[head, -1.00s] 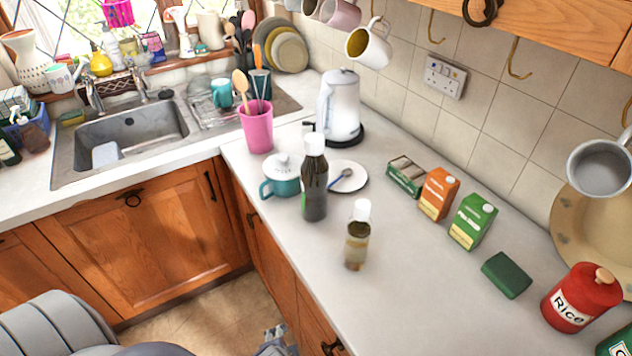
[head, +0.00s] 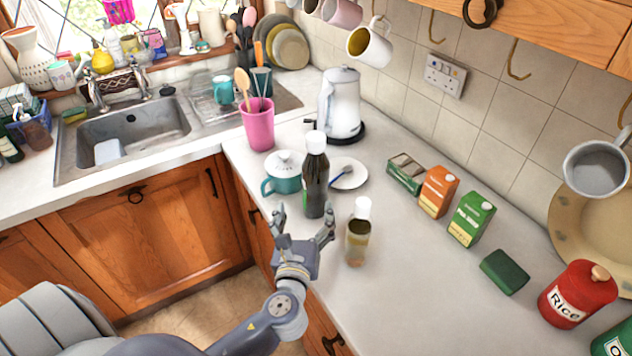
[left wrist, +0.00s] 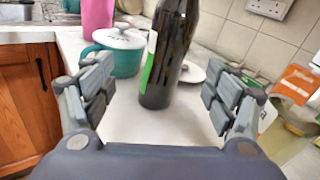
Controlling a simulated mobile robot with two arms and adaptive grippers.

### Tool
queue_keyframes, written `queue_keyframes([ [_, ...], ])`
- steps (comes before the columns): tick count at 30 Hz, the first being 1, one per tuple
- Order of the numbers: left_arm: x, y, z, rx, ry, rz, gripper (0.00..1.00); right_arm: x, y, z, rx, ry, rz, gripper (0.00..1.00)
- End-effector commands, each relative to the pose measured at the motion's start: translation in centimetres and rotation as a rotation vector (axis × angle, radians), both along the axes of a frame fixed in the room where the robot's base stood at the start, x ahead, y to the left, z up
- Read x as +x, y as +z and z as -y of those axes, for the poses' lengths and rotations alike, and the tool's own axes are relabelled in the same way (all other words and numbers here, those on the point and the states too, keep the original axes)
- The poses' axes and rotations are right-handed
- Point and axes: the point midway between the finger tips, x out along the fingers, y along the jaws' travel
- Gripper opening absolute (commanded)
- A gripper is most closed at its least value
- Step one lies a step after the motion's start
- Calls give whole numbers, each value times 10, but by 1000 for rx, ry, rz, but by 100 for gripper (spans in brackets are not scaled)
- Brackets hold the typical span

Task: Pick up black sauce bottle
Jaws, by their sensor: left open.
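The black sauce bottle (head: 315,181), dark with a white cap, stands upright on the counter beside a teal lidded pot. My left gripper (head: 305,222) is open at the counter's front edge, just in front of the bottle, with its fingers pointing toward it. In the left wrist view the dark bottle (left wrist: 171,55) stands beyond and between the two spread fingers of the gripper (left wrist: 152,100), touching neither as far as I can see. Its cap is out of that view. My right gripper is not in view.
A smaller oil bottle (head: 357,236) with a white cap stands close to the right of my left gripper. The teal pot (head: 285,176) and a white plate (head: 350,172) flank the black bottle. Cartons (head: 470,218) and a red rice canister (head: 578,296) stand farther right.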

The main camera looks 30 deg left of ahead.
Motion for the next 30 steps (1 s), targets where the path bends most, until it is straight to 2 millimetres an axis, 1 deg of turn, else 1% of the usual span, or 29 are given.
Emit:
queue_keyframes([
  [1,4,3,3,66,-19,-2,80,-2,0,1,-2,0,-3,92],
  [3,8,7,6,129,-36,-4,80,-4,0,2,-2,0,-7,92],
  [6,17,9,6,171,-46,-4,80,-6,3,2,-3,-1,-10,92],
  [12,47,10,-4,172,-47,-4,80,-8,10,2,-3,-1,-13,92],
  [15,57,9,-8,171,-46,-5,80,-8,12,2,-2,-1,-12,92],
  [22,71,7,-15,170,-45,-6,80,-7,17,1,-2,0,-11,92],
  [30,102,4,-27,169,-45,-5,80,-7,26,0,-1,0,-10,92],
])
